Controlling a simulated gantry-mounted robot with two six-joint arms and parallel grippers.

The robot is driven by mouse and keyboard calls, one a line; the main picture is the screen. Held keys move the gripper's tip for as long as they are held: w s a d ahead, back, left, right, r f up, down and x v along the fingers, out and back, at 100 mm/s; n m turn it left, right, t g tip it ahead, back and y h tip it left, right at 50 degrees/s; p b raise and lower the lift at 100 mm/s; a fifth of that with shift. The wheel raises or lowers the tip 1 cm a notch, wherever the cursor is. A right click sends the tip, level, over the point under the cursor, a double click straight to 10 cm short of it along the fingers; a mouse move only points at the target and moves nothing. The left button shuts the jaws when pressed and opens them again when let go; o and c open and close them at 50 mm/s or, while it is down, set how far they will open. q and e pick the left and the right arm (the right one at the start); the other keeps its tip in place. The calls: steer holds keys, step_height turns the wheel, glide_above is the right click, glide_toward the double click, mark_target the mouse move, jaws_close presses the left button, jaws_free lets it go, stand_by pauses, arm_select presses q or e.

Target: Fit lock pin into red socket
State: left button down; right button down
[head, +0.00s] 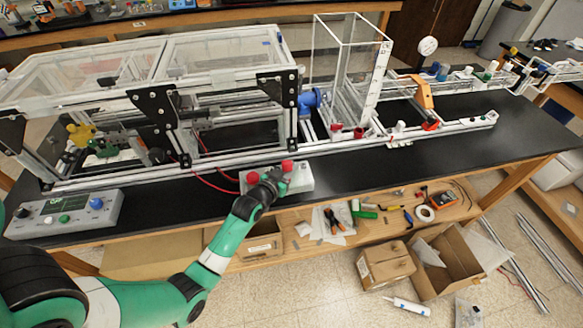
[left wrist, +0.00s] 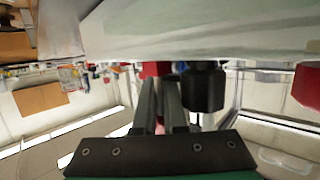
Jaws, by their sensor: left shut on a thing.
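My left gripper (head: 270,182) is low over a pale grey block (head: 300,180) at the bench's front edge. Two red parts, a left one (head: 253,177) and a right one (head: 287,165), stand on this block; I cannot tell which is the red socket. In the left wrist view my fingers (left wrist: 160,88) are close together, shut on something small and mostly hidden. A red part (left wrist: 152,69) shows right at their tips; whether they touch it is unclear. A black cylinder (left wrist: 203,88) is just beside the fingers. The lock pin cannot be made out clearly. My right gripper is out of view.
An aluminium extrusion frame (head: 225,157) with clear panels stands behind the block. A control box (head: 65,213) with knobs is at the left. Red wires run left of the block. Tools and an open cardboard box (head: 447,268) lie below the bench.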

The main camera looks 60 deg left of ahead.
arm_select(q)
steer(key=shift+f, duration=0.15)
steer(key=c, duration=0.9)
jaws_free()
steer(key=shift+w+d, duration=0.1)
steer(key=shift+f, duration=0.1)
steer(key=shift+s, duration=0.25)
steer(key=p+v, duration=0.3)
steer(key=v, duration=0.8)
steer(key=shift+r, duration=0.25)
steer(key=shift+d, duration=0.1)
